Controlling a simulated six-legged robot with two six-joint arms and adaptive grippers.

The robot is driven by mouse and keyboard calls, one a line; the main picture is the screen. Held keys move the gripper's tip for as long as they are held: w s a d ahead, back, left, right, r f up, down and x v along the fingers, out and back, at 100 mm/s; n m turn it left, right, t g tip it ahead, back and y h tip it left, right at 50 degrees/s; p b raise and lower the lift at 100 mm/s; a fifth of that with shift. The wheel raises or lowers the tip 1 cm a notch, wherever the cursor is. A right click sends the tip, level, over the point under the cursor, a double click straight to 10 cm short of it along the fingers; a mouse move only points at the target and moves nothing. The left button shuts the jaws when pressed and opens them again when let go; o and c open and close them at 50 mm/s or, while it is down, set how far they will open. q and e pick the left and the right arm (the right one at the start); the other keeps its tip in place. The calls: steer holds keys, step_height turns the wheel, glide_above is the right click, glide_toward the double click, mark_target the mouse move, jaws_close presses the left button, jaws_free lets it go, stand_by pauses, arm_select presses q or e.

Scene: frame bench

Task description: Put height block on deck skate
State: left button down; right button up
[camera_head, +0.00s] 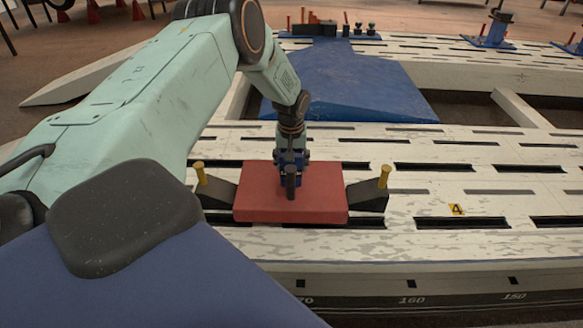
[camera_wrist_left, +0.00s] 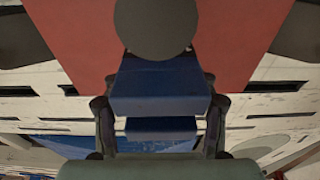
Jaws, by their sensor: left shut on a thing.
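My left gripper (camera_head: 291,158) is pointing down and is shut on a blue block, which I take to be the height block (camera_wrist_left: 160,88). A dark rounded part (camera_head: 291,183) shows at the block's near side; it looks like a grey disc in the left wrist view. The gripper's fingers (camera_wrist_left: 160,125) sit at either side of the block. Below is a flat red slab (camera_head: 262,195) with dark wedges at both ends, which I take to be the deck skate. The block is over the slab's middle; whether they touch is hidden. My right gripper is not in view.
The pale slotted bench deck (camera_head: 450,180) is clear to the right. A large blue ramp (camera_head: 345,85) lies beyond. Small parts (camera_head: 330,27) and a blue stand (camera_head: 492,35) are at the back.

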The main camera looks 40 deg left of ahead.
arm_select(q)
steer(key=shift+r, duration=0.2)
steer(key=shift+w+f, duration=0.1)
steer(key=shift+f, duration=0.05)
steer(key=shift+c, duration=1.9)
jaws_free()
steer(key=r+p, duration=0.2)
steer(key=r, duration=0.2)
steer(key=s+r+p, duration=0.1)
steer(key=r+p, duration=0.1)
steer(key=r, duration=0.2)
steer(key=d+r+p, duration=0.1)
steer(key=r+p, duration=0.1)
steer(key=r, duration=0.2)
steer(key=shift+s+d, duration=0.1)
steer(key=shift+s, duration=0.2)
